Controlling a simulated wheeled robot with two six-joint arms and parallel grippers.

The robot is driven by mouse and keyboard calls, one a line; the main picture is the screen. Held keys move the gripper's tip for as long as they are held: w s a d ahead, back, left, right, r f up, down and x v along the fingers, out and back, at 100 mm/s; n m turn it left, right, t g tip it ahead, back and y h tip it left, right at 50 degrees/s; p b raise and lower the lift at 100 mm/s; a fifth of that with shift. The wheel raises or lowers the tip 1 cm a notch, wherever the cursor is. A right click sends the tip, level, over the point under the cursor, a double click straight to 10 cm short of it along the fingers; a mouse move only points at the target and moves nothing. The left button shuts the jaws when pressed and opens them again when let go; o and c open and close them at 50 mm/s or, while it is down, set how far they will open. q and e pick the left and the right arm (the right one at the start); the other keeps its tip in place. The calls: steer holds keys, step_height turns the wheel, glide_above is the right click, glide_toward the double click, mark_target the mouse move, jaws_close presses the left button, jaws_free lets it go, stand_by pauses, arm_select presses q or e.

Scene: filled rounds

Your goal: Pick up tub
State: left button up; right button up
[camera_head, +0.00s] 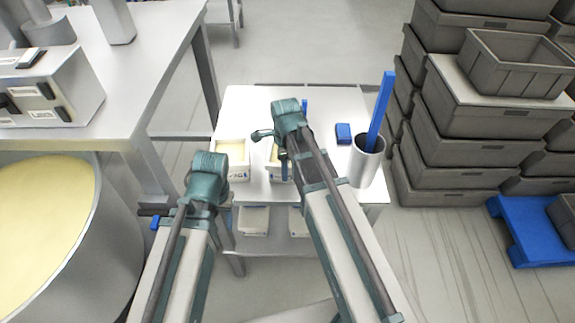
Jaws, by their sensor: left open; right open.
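A white tub (238,173) with pale yellow filling stands on the small white table, near its front left. A second filled tub (271,173) stands to its right, mostly hidden behind my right gripper and arm. My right gripper (280,140) is open above the table, over or beside this second tub; I cannot tell the height or any contact. My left gripper (161,215) is open, left of the small table and lower in the picture, away from the tubs. More white tubs sit on the lower shelf, one at the left (253,221) and one partly hidden (296,222).
The small table (240,100) also holds a metal cup (367,168) with a tall blue stick (382,108) and a blue block (343,133). Stacked grey crates (480,115) stand right. A large vat (98,215) and a workbench (150,75) stand left.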

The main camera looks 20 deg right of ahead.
step_height(320, 180, down, 3)
steer(key=shift+r+b, duration=0.15)
steer(key=shift+b, duration=0.65)
arm_select(q)
step_height(320, 180, down, 2)
steer(key=shift+f, duration=0.25)
arm_select(e)
steer(key=shift+r, duration=0.1)
jaws_close()
